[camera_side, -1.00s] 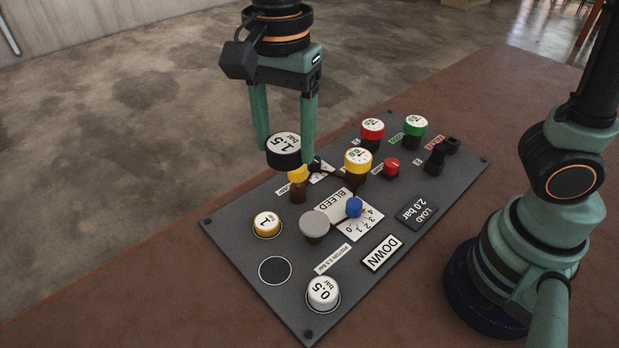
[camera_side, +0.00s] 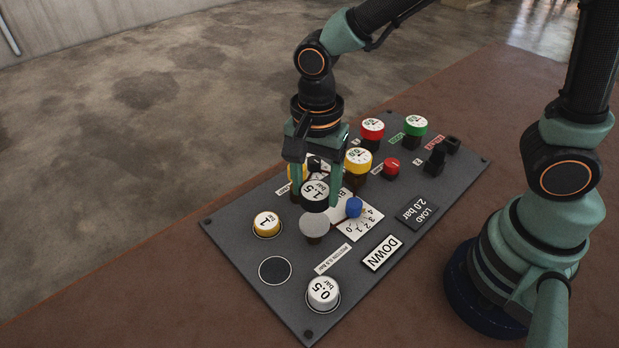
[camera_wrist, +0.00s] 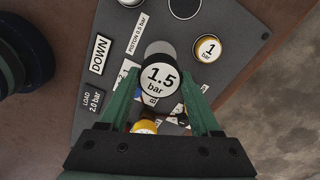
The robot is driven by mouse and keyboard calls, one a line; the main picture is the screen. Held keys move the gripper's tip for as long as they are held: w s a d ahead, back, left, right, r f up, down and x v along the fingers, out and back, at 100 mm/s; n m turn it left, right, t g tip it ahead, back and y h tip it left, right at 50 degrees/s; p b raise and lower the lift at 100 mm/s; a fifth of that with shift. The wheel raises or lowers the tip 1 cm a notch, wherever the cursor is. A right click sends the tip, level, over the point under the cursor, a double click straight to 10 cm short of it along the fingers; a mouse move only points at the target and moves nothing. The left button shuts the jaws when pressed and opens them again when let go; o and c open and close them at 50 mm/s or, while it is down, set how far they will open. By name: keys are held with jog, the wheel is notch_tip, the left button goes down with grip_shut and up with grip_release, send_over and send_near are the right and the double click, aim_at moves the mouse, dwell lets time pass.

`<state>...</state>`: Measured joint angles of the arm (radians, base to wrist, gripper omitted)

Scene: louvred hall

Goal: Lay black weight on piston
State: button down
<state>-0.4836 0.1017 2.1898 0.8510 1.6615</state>
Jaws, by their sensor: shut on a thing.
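The black weight (camera_side: 315,194), with a white top marked 1.5 bar, is held between the fingers of my gripper (camera_side: 317,190). It also shows in the wrist view (camera_wrist: 160,79), between the green fingertips (camera_wrist: 162,100). The piston (camera_side: 315,223) is a grey round disc on a dark stem. In the side view the weight appears just behind and above the piston. In the wrist view the weight hides part of the piston's grey disc (camera_wrist: 160,48). The exact gap between them cannot be told.
The dark panel (camera_side: 235,242) carries a yellow weight (camera_side: 267,223), a white 0.5 bar weight (camera_side: 322,293) and an empty round spot (camera_side: 275,271). A blue knob (camera_side: 354,207) stands right of the piston. Yellow (camera_side: 358,160), red (camera_side: 372,130) and green (camera_side: 416,125) gauges stand behind.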

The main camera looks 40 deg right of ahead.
aim_at(315, 222)
jog(key=shift+f, duration=2.6)
jog(key=shift+f, duration=0.1)
jog(key=shift+c, duration=0.5)
grip_release()
